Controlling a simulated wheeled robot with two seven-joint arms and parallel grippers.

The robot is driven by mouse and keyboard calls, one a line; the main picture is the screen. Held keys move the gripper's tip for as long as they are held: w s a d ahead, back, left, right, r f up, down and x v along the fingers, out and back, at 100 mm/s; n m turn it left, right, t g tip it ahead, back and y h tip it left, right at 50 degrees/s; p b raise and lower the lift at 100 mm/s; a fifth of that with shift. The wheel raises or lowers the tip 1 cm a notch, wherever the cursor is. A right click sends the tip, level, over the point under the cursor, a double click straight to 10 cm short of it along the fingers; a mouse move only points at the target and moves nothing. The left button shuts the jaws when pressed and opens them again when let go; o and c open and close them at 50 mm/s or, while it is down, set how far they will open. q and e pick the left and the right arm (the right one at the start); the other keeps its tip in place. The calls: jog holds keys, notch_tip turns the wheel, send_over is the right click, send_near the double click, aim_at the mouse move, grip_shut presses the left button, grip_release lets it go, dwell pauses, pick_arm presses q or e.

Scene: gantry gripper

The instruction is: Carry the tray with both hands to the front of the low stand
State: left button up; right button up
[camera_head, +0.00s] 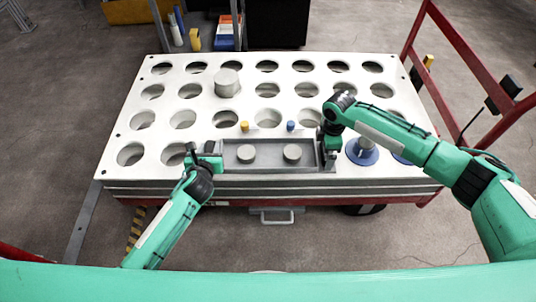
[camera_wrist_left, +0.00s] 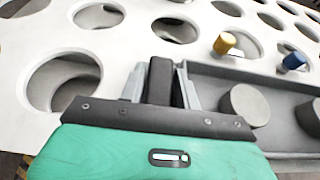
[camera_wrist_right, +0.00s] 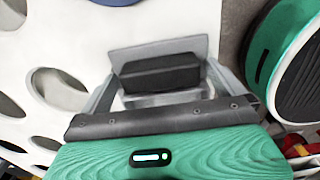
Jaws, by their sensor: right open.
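The grey rectangular tray (camera_head: 268,168) lies level at the front edge of the white, holed stand top. Two grey round pieces (camera_head: 246,153) (camera_head: 292,152) sit in it; the left wrist view shows one closely (camera_wrist_left: 244,104). My left gripper (camera_head: 206,158) is at the tray's left end, its fingers close together around a dark bar-like part there (camera_wrist_left: 160,82). My right gripper (camera_head: 330,152) is at the tray's right end, fingers apart, with a dark block (camera_wrist_right: 160,72) and a grey plate (camera_wrist_right: 150,50) between them. The right contact is partly hidden.
The white low stand (camera_head: 160,100) has rows of round holes. A yellow peg (camera_head: 244,126) and a blue peg (camera_head: 290,126) stand behind the tray. A pale cylinder (camera_head: 227,82) stands further back, and a blue round piece (camera_head: 362,151) lies right of the tray. A red rail (camera_head: 450,35) borders the right.

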pick_arm(q)
jog(key=c, duration=0.7)
pick_arm(e)
jog(key=c, duration=0.7)
pick_arm(q)
grip_shut()
pick_arm(e)
jog(key=c, duration=0.7)
jog(key=shift+c, duration=0.2)
pick_arm(q)
jog(key=shift+r, duration=0.25)
pick_arm(e)
jog(key=shift+r, duration=0.2)
